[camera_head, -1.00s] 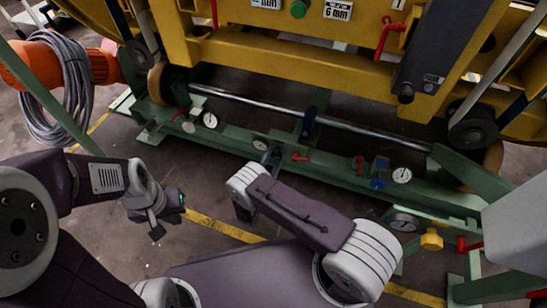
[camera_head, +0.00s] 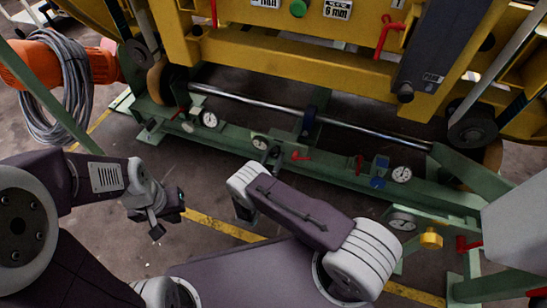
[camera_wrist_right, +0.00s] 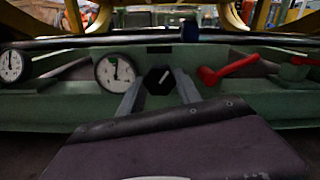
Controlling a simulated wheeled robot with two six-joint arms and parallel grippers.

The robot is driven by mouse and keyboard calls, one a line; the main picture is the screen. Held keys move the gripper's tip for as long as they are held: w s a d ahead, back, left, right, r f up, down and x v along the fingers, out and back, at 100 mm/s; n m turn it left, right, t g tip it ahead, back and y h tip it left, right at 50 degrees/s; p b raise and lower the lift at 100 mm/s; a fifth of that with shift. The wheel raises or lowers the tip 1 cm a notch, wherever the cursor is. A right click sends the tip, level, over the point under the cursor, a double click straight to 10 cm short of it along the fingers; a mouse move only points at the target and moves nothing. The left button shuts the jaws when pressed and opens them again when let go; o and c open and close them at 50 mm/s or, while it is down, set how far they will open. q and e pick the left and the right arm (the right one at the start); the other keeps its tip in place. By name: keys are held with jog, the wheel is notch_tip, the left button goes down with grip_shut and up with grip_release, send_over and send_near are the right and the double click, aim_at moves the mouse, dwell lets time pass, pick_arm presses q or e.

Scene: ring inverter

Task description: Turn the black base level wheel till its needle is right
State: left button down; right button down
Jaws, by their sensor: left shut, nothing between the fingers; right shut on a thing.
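The black base level wheel (camera_wrist_right: 160,80) shows in the right wrist view as a dark knob with a pale mark. It sits between the two fingers of my right gripper (camera_wrist_right: 161,90), which is shut on it. In the head view that gripper (camera_head: 273,158) reaches the green base rail, and the wheel is mostly hidden there. A round white dial (camera_wrist_right: 115,72) is just left of the wheel; its needle looks roughly upright, though small and dim. The same dial (camera_head: 260,142) shows in the head view. My left gripper (camera_head: 157,231) is shut and empty above the floor.
The green rail (camera_head: 335,174) carries other dials (camera_head: 210,119), (camera_head: 401,174), red levers (camera_head: 301,156) and a blue knob (camera_head: 377,183). A red lever (camera_wrist_right: 228,69) stands close right of my right gripper. A yellow frame (camera_head: 290,62) overhangs behind.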

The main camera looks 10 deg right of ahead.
jog(key=n, duration=0.5)
jog(key=shift+n, duration=0.3)
pick_arm(q)
jog(key=shift+f+b, duration=0.35)
jog(key=shift+f, duration=0.05)
pick_arm(e)
jog(key=shift+n, duration=2.3)
jog(key=c, duration=0.8)
grip_release()
jog(key=shift+c, duration=0.2)
